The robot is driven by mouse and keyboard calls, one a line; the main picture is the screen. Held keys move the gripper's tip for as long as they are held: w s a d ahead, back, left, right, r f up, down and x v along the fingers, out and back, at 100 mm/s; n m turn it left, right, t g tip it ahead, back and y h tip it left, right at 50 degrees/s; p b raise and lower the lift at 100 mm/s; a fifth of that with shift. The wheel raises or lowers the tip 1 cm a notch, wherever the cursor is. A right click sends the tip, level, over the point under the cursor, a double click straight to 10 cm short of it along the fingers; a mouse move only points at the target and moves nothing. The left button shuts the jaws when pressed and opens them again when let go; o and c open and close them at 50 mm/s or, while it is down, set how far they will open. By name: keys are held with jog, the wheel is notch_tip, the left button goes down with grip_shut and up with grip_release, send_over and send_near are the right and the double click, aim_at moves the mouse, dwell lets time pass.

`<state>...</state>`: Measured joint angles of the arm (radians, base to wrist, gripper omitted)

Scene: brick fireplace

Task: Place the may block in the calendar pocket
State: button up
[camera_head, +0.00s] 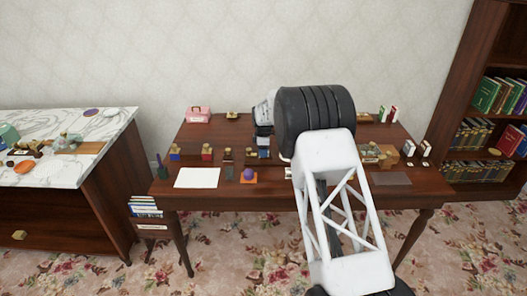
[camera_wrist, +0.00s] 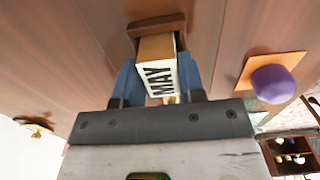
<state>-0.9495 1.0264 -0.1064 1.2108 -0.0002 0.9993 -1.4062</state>
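The may block (camera_wrist: 160,72), with a cream face lettered MAY and a tan wooden side, is between the blue fingers of my gripper (camera_wrist: 158,62) in the wrist view. Both fingers look pressed against its sides. The far end of the block meets or overlaps a dark brown wooden piece (camera_wrist: 157,25), which may be the calendar pocket. I cannot tell whether the block is inside it or only in front of it. In the head view my gripper (camera_head: 263,143) points down over the middle of the desk, and the block there is too small to make out.
A purple ball (camera_wrist: 272,85) sits on an orange square beside the gripper. The desk (camera_head: 225,133) also holds a white sheet (camera_head: 197,178), small blocks (camera_head: 207,152), a pink box (camera_head: 198,115) and a dark mat (camera_head: 391,179). A bookcase stands right, a marble-topped cabinet left.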

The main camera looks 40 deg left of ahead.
jog(key=shift+s+d+f, duration=0.15)
jog(key=shift+d+f, duration=0.05)
jog(key=shift+f, duration=0.35)
jog(key=shift+s+d+f, duration=0.15)
jog(key=shift+f, duration=0.4)
jog(key=shift+o, duration=0.2)
notch_tip(320, 180, up, 14)
jog(key=shift+w+a+r, duration=0.2)
jog(key=shift+a, duration=0.05)
